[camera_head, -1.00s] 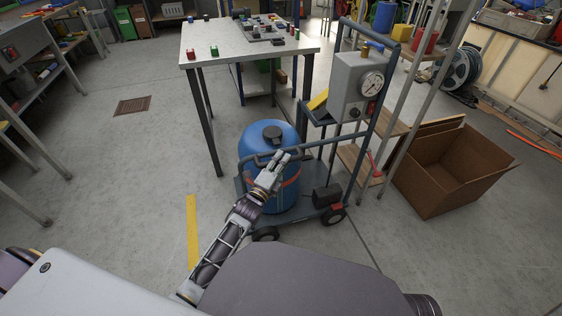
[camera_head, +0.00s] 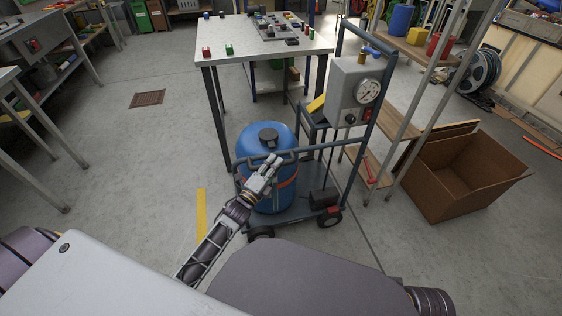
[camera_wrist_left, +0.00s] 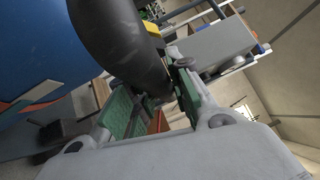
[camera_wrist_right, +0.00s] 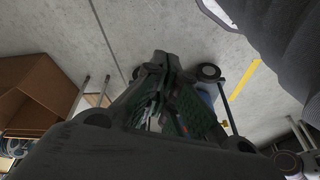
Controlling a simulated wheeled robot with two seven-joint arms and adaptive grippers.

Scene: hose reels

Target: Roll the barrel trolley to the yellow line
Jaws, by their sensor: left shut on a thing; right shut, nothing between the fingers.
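The barrel trolley stands on its wheels in the head view, with a grey frame (camera_head: 374,112), a low deck and a gauge box (camera_head: 352,84). A blue barrel (camera_head: 268,198) with a dark cap and an orange strap stands upright on it. My left gripper (camera_head: 271,166) is shut on the trolley's dark side rail (camera_wrist_left: 121,42) beside the barrel. The yellow line (camera_head: 201,214) lies on the floor left of the trolley, apart from its wheels; it also shows in the right wrist view (camera_wrist_right: 240,90). My right gripper (camera_wrist_right: 160,80) is shut and empty, outside the head view.
A metal table (camera_head: 235,52) with small parts stands behind the trolley. A shelf rack (camera_head: 404,130) and an open cardboard box (camera_head: 462,180) are close on its right. Workbenches (camera_head: 40,50) line the left. The floor around the yellow line and the drain grate (camera_head: 148,98) is clear.

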